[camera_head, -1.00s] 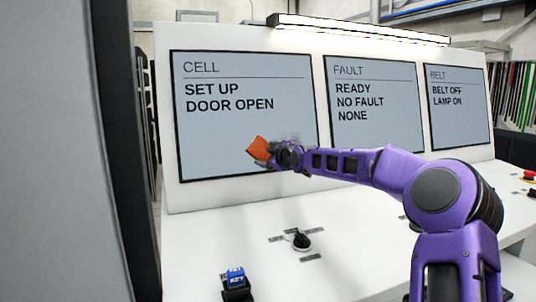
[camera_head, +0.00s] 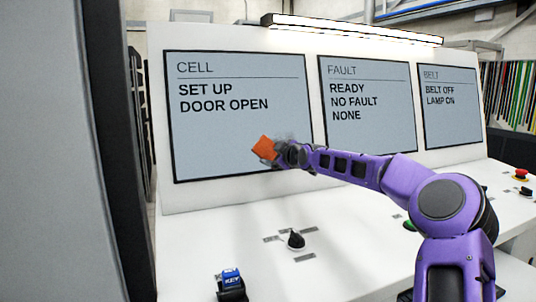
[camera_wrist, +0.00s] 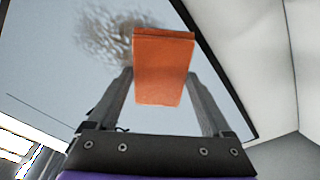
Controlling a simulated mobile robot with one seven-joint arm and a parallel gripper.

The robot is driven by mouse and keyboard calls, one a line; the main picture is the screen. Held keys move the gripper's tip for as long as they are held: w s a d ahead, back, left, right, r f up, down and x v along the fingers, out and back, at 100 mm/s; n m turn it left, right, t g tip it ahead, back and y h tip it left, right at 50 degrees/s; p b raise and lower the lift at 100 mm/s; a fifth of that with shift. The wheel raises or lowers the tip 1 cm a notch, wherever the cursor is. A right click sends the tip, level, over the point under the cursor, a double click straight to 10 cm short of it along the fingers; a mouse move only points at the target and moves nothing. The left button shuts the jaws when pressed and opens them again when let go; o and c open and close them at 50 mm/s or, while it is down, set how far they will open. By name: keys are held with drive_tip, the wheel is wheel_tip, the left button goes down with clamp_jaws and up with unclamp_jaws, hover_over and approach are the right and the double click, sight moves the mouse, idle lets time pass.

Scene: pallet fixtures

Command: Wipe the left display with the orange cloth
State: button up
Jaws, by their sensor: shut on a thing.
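The left display (camera_head: 240,125) reads CELL, SET UP, DOOR OPEN and stands on the white sloped panel. My gripper (camera_head: 276,151) is at its lower right part, shut on the orange cloth (camera_head: 263,147). In the wrist view the orange cloth (camera_wrist: 162,75) sits between the two fingers of my gripper (camera_wrist: 160,90), in front of the display (camera_wrist: 60,80). A dark brownish smudge (camera_wrist: 105,35) shows on the display beside and behind the cloth. I cannot tell whether the cloth touches the glass. In the head view the smudge is mostly hidden by my gripper.
The FAULT display (camera_head: 368,105) and BELT display (camera_head: 450,105) stand to the right. A black knob (camera_head: 296,240) and a blue key switch (camera_head: 231,284) are on the white desk below. A red button (camera_head: 521,174) is at far right. A grey upright (camera_head: 45,150) fills the left side.

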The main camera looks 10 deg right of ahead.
drive_tip(key=w+d, duration=0.2)
drive_tip(key=d, duration=0.9)
drive_tip(key=shift+w+f, duration=0.15)
drive_tip(key=shift+w, duration=0.05)
idle(0.6)
drive_tip(key=shift+b, duration=0.35)
